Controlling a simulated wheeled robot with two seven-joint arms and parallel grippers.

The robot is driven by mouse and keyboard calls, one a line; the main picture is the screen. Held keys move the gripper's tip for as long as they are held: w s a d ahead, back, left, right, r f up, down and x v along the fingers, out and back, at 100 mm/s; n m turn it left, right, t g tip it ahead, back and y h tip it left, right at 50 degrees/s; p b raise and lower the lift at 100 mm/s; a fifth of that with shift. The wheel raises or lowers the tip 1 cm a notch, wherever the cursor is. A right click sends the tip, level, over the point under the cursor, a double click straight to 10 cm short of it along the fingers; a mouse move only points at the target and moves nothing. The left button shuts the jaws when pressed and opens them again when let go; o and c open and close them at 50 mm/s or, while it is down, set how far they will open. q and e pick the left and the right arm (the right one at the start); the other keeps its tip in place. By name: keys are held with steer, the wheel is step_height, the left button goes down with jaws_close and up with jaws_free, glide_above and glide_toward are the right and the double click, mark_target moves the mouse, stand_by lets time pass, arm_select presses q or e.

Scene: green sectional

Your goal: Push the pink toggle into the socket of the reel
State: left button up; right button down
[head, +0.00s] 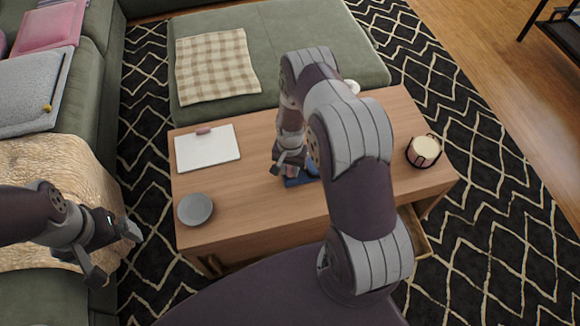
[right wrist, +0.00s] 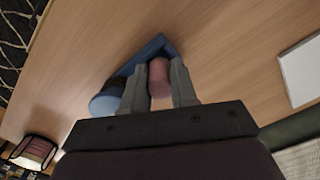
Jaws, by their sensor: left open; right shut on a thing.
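The pink toggle (right wrist: 159,78) is a short cylinder held between the two fingers of my right gripper (right wrist: 157,70) in the right wrist view. The reel (right wrist: 148,52) is blue, with an angled part behind the toggle and a rounded end (right wrist: 105,104) left of the fingers. In the head view the blue reel (head: 299,182) lies on the wooden table, just below my right gripper (head: 284,167) and partly hidden by my right arm. I cannot tell whether toggle and reel touch; the socket is not clearly visible. My left gripper (head: 116,262) is open and empty, left of the table.
The wooden table (head: 260,215) also holds a white clipboard (head: 208,149), a grey bowl (head: 195,209) and a candle in a dark holder (head: 424,151). A drawer (head: 413,232) stands open at the front right. The tabletop between bowl and reel is clear.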

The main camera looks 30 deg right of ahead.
steer(key=shift+f+b, duration=0.4)
steer(key=shift+f, duration=0.2)
steer(key=c, duration=0.8)
jaws_free()
step_height(320, 180, up, 13)
steer(key=p, duration=0.3)
steer(key=shift+w+d+f, duration=0.15)
